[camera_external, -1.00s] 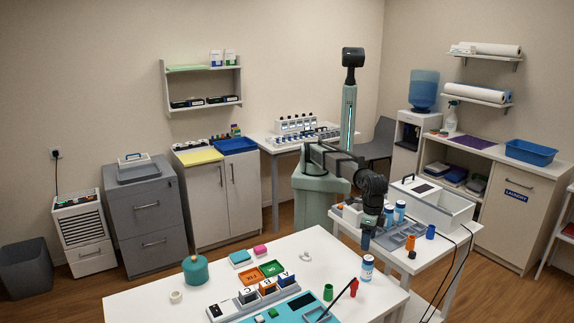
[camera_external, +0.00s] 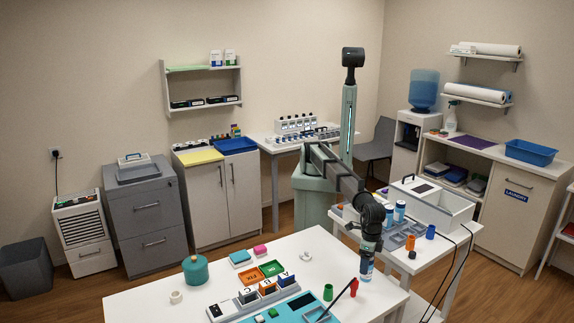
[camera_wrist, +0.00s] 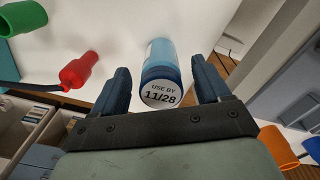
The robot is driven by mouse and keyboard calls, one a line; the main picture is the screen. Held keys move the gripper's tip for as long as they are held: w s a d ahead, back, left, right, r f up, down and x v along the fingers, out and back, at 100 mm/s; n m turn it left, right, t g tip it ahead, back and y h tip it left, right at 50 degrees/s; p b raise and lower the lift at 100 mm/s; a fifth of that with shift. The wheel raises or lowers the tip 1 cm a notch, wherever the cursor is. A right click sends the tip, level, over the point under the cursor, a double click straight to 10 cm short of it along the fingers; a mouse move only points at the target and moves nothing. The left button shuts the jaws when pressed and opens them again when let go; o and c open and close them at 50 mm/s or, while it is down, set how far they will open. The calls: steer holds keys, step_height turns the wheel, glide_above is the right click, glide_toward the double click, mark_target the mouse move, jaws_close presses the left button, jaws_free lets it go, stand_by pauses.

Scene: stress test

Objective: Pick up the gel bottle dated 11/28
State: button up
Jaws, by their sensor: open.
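The gel bottle (camera_wrist: 161,65) is blue with a white round label reading "USE BY 11/28" on its near end, in the middle of the wrist view. In the external view the bottle (camera_external: 366,268) stands at the right edge of the white table, its top partly hidden by my gripper. My gripper (camera_external: 367,250) points down over it. In the wrist view my two dark fingers (camera_wrist: 160,75) are open, one on each side of the bottle, with a gap visible on both sides.
A teal tray (camera_external: 300,306) lies nearby. A side table with a white box (camera_external: 440,205) stands behind, right.

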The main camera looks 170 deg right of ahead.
steer(key=f, duration=0.3)
steer(key=shift+a+f, duration=0.2)
steer(key=c, duration=1.2)
